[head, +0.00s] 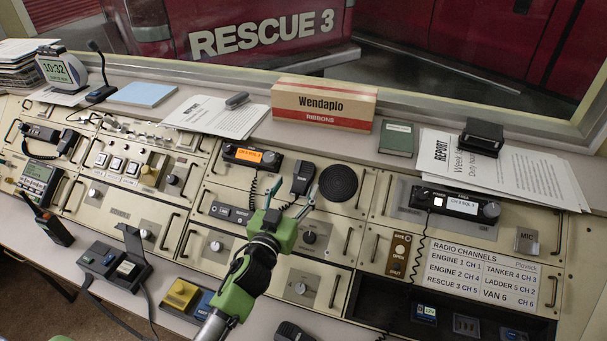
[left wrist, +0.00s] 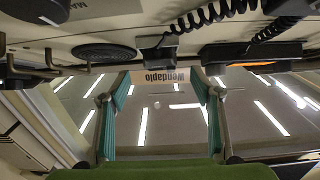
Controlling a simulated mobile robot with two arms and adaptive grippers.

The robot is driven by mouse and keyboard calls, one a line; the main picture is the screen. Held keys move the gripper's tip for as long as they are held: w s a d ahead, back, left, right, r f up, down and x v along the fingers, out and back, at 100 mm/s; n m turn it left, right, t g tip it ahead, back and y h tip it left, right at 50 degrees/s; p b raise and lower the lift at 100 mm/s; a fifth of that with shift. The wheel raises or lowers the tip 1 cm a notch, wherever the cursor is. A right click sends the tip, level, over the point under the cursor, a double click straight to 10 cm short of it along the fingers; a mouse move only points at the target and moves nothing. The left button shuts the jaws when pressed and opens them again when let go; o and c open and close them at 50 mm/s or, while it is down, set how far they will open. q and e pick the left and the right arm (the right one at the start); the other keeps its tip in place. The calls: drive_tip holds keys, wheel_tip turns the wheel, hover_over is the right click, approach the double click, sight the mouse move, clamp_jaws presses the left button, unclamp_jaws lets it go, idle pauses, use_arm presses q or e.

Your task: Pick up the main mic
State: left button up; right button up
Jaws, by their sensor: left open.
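A black hand mic (head: 303,178) with a coiled cord hangs on the console between the orange-display radio (head: 252,156) and a round black speaker (head: 338,182). Its own label is not readable, so I cannot confirm that it is the main mic. It also shows in the left wrist view as a dark block (left wrist: 157,52) beyond the fingers. My left gripper (head: 291,192) is open, its green-tipped fingers over the console close to this mic and partly in front of it. In the left wrist view the space between the fingers (left wrist: 160,82) holds nothing. My right gripper is not in view.
Another radio (head: 455,203) is at right, beside an empty-looking "MIC" plate (head: 527,240). Another corded mic (head: 68,141) is at far left. Metal handles stick up from the panels.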

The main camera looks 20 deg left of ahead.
sight(303, 171)
use_arm(q)
drive_tip(key=shift+w, duration=0.7)
drive_tip(key=w, duration=0.1)
drive_tip(key=w+r+p, duration=0.1)
drive_tip(key=shift+w+d+r, duration=0.1)
drive_tip(key=shift+w, duration=0.2)
drive_tip(key=shift+w+f, duration=0.25)
drive_tip(key=shift+w, duration=1)
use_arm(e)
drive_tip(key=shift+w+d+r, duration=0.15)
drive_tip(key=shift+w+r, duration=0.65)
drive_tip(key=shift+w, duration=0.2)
use_arm(q)
drive_tip(key=shift+c, duration=0.3)
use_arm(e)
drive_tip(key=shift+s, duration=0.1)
use_arm(q)
drive_tip(key=c, duration=1.2)
drive_tip(key=shift+c, duration=0.2)
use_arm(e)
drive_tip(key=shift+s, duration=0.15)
